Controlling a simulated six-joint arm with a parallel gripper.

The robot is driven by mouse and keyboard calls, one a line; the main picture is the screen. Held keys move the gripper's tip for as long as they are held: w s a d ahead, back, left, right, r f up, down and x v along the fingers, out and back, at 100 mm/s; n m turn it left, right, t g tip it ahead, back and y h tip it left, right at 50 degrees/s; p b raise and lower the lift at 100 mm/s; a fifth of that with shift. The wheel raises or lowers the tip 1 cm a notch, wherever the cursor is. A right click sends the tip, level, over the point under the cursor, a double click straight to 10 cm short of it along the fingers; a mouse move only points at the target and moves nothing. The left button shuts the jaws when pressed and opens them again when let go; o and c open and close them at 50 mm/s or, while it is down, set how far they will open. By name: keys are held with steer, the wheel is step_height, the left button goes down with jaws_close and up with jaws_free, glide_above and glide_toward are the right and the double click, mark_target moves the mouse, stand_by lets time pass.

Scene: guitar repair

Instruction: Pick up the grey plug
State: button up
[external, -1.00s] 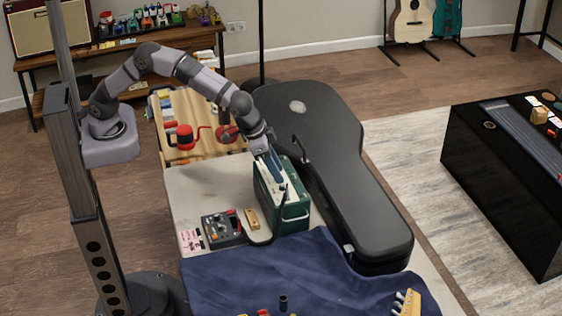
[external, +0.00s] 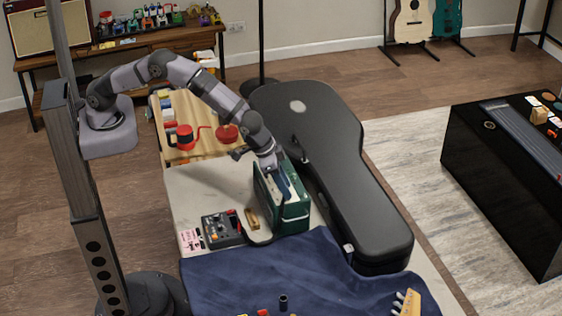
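My gripper (external: 284,189) points down at the top of a green box (external: 292,211) on the workbench. Its fingers are small and dark against the box, so I cannot tell whether they are open or shut, or whether they touch the box. I cannot make out a grey plug for certain. A small dark cylinder (external: 283,302) stands on the blue cloth at the front, well apart from my gripper. I cannot tell what it is.
A large black guitar case (external: 358,190) lies close to the right of the green box. A pedal with knobs (external: 223,229) and a small wooden block (external: 253,218) lie to its left. Blue cloth (external: 320,275) covers the front. Bare bench (external: 205,188) lies behind the pedal.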

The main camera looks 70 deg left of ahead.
steer(key=shift+w+f, duration=0.1)
steer(key=shift+f, duration=0.15)
jaws_close()
steer(key=shift+r, duration=0.1)
step_height(320, 180, up, 10)
steer(key=b, duration=0.3)
stand_by(0.3)
steer(key=shift+r, duration=0.1)
steer(key=shift+r+p, duration=1.6)
steer(key=shift+r, duration=0.3)
